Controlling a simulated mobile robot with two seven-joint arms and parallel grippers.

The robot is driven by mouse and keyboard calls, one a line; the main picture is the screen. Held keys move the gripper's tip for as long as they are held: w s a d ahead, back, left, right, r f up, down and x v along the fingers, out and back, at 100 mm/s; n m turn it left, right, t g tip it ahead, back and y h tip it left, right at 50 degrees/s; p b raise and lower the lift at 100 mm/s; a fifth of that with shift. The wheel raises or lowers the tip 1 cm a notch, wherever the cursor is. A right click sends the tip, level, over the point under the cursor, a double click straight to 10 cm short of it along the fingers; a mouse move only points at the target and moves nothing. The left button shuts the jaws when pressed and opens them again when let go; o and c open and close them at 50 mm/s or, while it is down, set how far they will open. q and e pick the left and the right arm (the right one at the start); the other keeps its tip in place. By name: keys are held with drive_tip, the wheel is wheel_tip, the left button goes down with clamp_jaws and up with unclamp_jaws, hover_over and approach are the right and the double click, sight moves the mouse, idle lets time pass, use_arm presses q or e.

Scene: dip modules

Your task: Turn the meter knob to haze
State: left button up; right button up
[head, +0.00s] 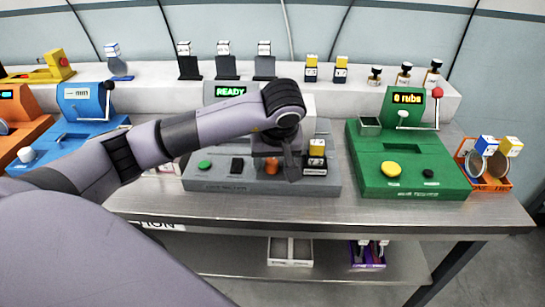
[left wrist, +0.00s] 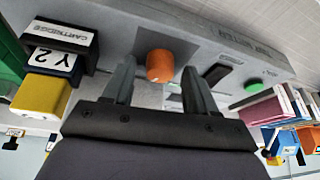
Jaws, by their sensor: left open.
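The grey meter (head: 215,183) stands on the table with a lit READY display (head: 230,91). Its orange knob (head: 271,166) is on the front part of the top, and it also shows in the left wrist view (left wrist: 160,66). My left gripper (head: 277,167) is over the meter at the knob. In the left wrist view its two fingers (left wrist: 157,76) are apart, one on each side of the knob's line. I cannot tell whether they touch it. The knob's setting marks cannot be read. My right gripper is not in view.
A yellow-topped cartridge (head: 317,147) stands right of the knob, close to my gripper; its label shows in the left wrist view (left wrist: 55,63). A dark slot (head: 237,165) and green button (head: 205,165) lie left. A green tester (head: 412,150) stands right, a blue machine (head: 85,100) left.

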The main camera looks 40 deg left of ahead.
use_arm(q)
drive_tip(key=c, duration=1)
drive_tip(key=m+b, duration=0.2)
drive_tip(key=shift+a+f+m+t+h, duration=0.15)
drive_tip(key=shift+m+t+h, duration=0.15)
drive_tip(key=shift+t+h, duration=0.1)
drive_tip(key=shift+c, duration=0.2)
drive_tip(key=shift+s+m+h+b, duration=0.1)
drive_tip(key=shift+m+h+b, duration=0.2)
drive_tip(key=shift+m+b, duration=0.5)
drive_tip(key=shift+r, duration=0.2)
drive_tip(key=o, duration=1)
drive_tip(key=shift+o, duration=0.2)
